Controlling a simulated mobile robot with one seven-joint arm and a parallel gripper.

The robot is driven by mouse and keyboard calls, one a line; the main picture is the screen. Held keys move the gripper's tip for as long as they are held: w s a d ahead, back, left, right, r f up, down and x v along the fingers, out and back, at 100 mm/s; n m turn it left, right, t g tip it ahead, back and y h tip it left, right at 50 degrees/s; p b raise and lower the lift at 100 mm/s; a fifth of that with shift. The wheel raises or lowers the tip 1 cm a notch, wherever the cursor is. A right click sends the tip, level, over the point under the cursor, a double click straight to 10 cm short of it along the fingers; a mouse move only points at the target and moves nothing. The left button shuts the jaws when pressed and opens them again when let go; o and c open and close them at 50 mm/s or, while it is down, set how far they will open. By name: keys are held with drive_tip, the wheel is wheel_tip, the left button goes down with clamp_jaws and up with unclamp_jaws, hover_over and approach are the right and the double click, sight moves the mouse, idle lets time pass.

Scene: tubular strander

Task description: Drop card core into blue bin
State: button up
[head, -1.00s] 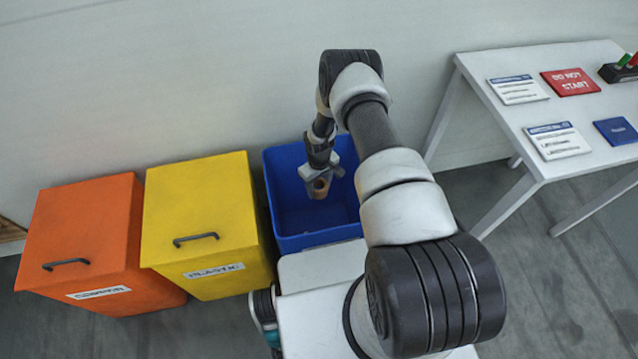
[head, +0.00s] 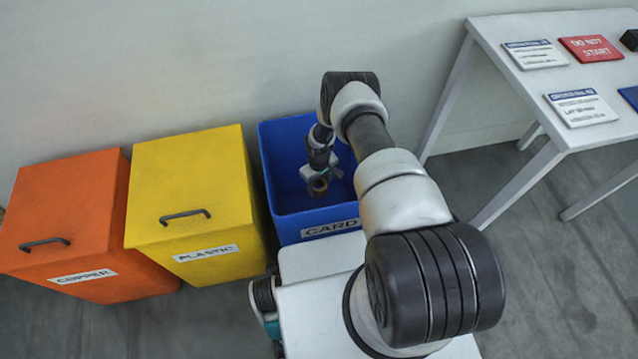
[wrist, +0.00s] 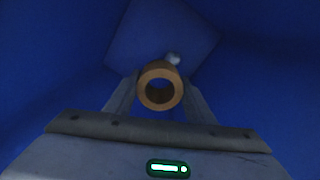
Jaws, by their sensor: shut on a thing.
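The blue bin (head: 285,228) is open at the top and has a CARD label on its front. My gripper (head: 319,186) points down inside the bin's opening. It is shut on the card core (head: 320,185), a short brown tube. In the wrist view the card core (wrist: 160,86) sits between the fingertips with its round hole facing the camera. Blue bin walls (wrist: 50,75) surround it, and the bin floor (wrist: 165,35) shows beyond. A small pale thing (wrist: 173,58) shows just behind the core; I cannot tell what it is.
A closed yellow PLASTIC bin (head: 190,190) stands left of the blue bin, and a closed orange COPPER bin (head: 65,220) stands farther left. A white table (head: 520,95) with signs, one reading DO NOT START (head: 591,48), stands at the right. Grey floor lies between.

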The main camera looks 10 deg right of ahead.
wheel_tip(320, 180, down, 7)
drive_tip(key=b, duration=0.4)
drive_tip(key=shift+f, duration=0.2)
drive_tip(key=o, duration=1.2)
drive_tip(key=shift+c, duration=0.2)
wheel_tip(320, 180, up, 18)
drive_tip(key=p, duration=0.5)
drive_tip(key=shift+f, duration=0.25)
wheel_tip(320, 180, up, 30)
drive_tip(key=p, duration=1.7)
drive_tip(key=shift+r, duration=0.1)
